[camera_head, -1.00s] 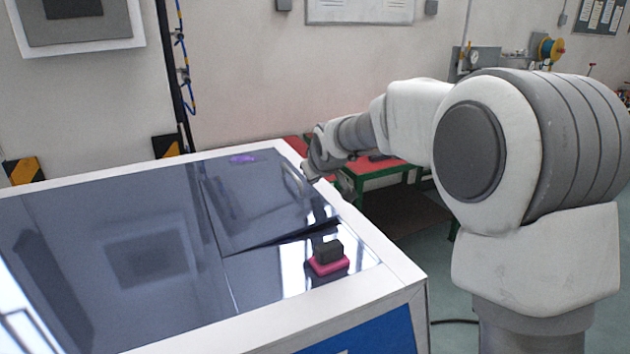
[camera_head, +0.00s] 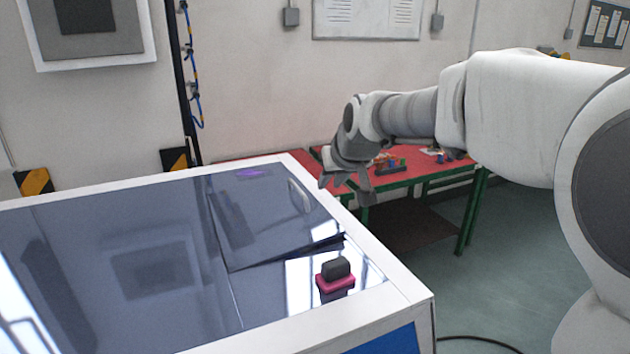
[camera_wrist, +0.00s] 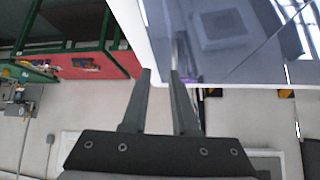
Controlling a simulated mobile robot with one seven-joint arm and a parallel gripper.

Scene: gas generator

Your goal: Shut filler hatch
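The generator's filler hatch (camera_head: 265,225) is a dark glossy panel in the right part of the generator top (camera_head: 110,225). Its near edge sits slightly proud of the top, with a thin dark gap beneath, so it looks not quite flush. A pale curved handle (camera_head: 300,197) is near its right edge. My gripper (camera_head: 345,192) is just right of the handle, over the white rim, apart from the handle. In the wrist view my gripper (camera_wrist: 160,72) has its fingers spread with nothing held between them. The hatch is hard to make out there.
A black block on a pink base (camera_head: 336,277) stands near the front right corner of the top. A red-topped bench (camera_head: 425,168) with green legs and small items is behind my gripper. Open floor (camera_head: 500,265) lies right of the generator.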

